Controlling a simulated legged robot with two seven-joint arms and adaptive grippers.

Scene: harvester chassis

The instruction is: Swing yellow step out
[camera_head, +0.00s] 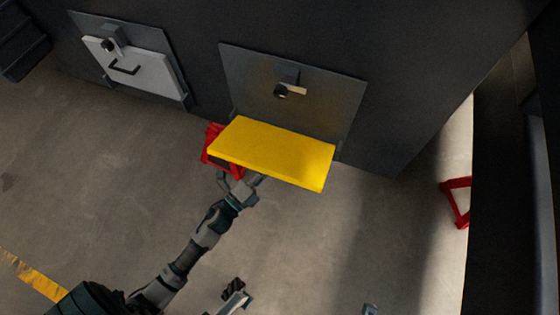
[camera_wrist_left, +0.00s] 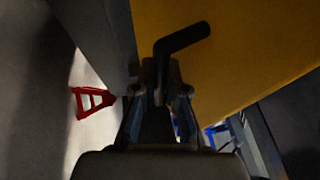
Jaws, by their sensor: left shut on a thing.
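The yellow step (camera_head: 272,152) sticks out from the lower part of a grey plate (camera_head: 335,100) on the dark chassis wall, lying roughly flat. My left gripper (camera_head: 254,182) is at its near left underside, partly hidden below it. In the left wrist view the step's yellow face (camera_wrist_left: 235,50) fills the upper right. A black bent handle (camera_wrist_left: 185,38) stands on that face, and my left gripper (camera_wrist_left: 160,85) is shut on it. Grey and dark parts at the bottom edge of the head view may belong to my right gripper (camera_head: 236,294), but its jaws are unclear.
A latch (camera_head: 288,90) sits on the plate above the step. A white panel with a black handle (camera_head: 135,70) is at the upper left. A red stand (camera_head: 214,150) is just behind the step's left end; another red frame (camera_head: 457,202) is at right. Open floor lies in front.

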